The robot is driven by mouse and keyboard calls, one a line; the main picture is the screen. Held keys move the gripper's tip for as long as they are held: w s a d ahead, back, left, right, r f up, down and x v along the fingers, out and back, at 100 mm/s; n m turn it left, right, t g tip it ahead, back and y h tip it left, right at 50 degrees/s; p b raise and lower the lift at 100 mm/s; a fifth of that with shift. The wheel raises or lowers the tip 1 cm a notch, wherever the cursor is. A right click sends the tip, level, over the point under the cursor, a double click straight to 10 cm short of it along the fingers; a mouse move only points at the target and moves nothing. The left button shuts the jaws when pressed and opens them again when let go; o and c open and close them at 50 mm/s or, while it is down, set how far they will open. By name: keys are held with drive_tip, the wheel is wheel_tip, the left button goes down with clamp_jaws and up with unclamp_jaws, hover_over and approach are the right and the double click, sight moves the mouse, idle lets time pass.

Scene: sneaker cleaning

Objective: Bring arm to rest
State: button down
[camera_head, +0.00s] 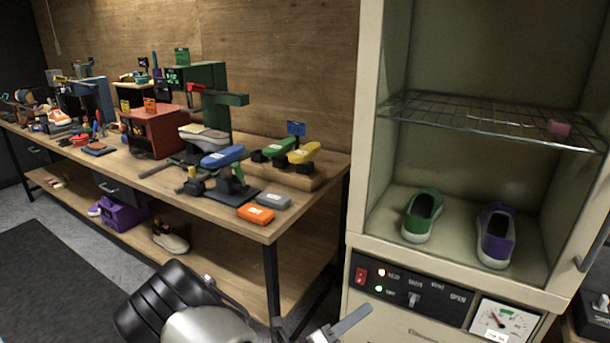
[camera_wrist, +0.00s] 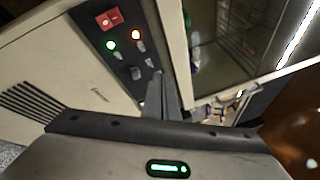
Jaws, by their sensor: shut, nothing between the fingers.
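My gripper (camera_head: 352,322) shows at the bottom of the head view, low in front of the cream cabinet, with part of my arm to its left. In the wrist view, the fingers (camera_wrist: 162,97) are together with nothing between them. The cabinet's control panel (camera_head: 414,290) lies just beyond and to the right of the gripper in the head view. It also shows tilted in the wrist view (camera_wrist: 128,48), with a red switch and lit green and orange lamps. I cannot tell the exact gap between the fingers and the cabinet.
A dark mat (camera_head: 60,275) lies on the floor.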

drive_tip(key=s+d+r+m+g+y, duration=0.2)
drive_tip(key=s+r+m+g+y, duration=0.5)
drive_tip(key=m, duration=0.7)
drive_tip(key=s+d+r+m+g+y, duration=0.35)
drive_tip(key=s+r+m, duration=0.55)
drive_tip(key=m, duration=0.5)
drive_tip(key=s+a+r+m+t+y+p, duration=0.1)
drive_tip(key=r+m+p, duration=0.2)
drive_tip(key=r+p, duration=0.3)
drive_tip(key=s+a+r+m+t+y+p, duration=0.1)
drive_tip(key=r+p, duration=0.4)
drive_tip(key=r, duration=0.7)
drive_tip(key=s+a+r+m+t+y+p, duration=0.1)
drive_tip(key=a+r+m+t+y+p, duration=0.1)
drive_tip(key=r+m+p, duration=0.3)
wheel_tip(320, 180, up, 4)
drive_tip(key=shift+s+a+r+t+y+p, duration=0.25)
drive_tip(key=shift+s+t+y+p, duration=0.1)
drive_tip(key=shift+t+y+p, duration=0.4)
